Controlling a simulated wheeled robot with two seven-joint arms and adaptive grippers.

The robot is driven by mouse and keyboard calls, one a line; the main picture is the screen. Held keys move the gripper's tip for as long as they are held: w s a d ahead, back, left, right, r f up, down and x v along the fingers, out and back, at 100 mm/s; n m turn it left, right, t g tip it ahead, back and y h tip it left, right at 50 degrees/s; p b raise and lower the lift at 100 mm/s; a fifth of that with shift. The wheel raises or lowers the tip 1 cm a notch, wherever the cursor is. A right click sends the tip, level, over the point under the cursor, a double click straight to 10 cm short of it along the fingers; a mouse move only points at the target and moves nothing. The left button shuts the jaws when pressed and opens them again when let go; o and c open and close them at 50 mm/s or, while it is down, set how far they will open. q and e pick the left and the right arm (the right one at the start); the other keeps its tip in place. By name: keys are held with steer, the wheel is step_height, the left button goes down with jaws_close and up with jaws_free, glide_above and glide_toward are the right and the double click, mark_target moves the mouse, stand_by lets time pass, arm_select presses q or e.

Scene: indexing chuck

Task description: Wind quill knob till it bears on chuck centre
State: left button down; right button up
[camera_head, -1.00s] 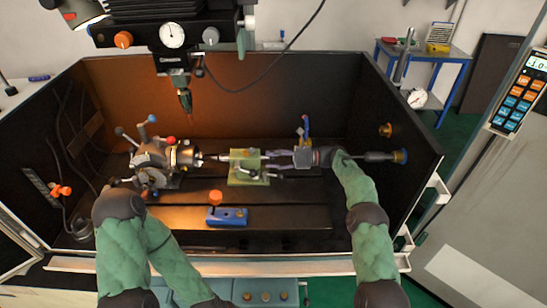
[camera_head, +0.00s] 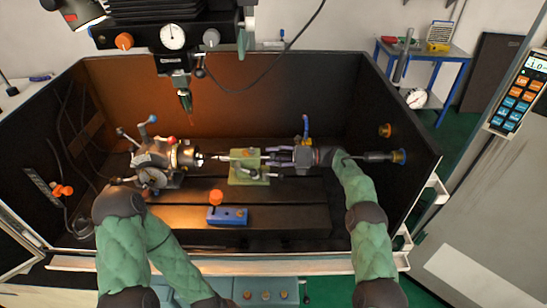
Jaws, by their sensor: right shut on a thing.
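The chuck (camera_head: 183,157) sits at the left of the machine table, facing right, with a pointed centre (camera_head: 199,160) at its front. The green tailstock (camera_head: 246,171) stands to its right, with its quill pointing at the chuck. I cannot tell at this size whether the quill tip touches the chuck centre. My right gripper (camera_head: 279,157) comes in from the right and is shut on the quill knob at the tailstock's right end. The fingers mostly hide the knob. My left arm is folded at the lower left; its gripper is out of view.
The drill head with a dial (camera_head: 173,36) hangs above. Dark enclosure walls (camera_head: 394,150) surround the table. A blue upright piece (camera_head: 305,126) stands behind my right gripper.

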steer(key=shift+m, duration=0.7)
steer(key=o, duration=0.9)
steer(key=shift+d, duration=3.7)
steer(key=shift+f, duration=0.15)
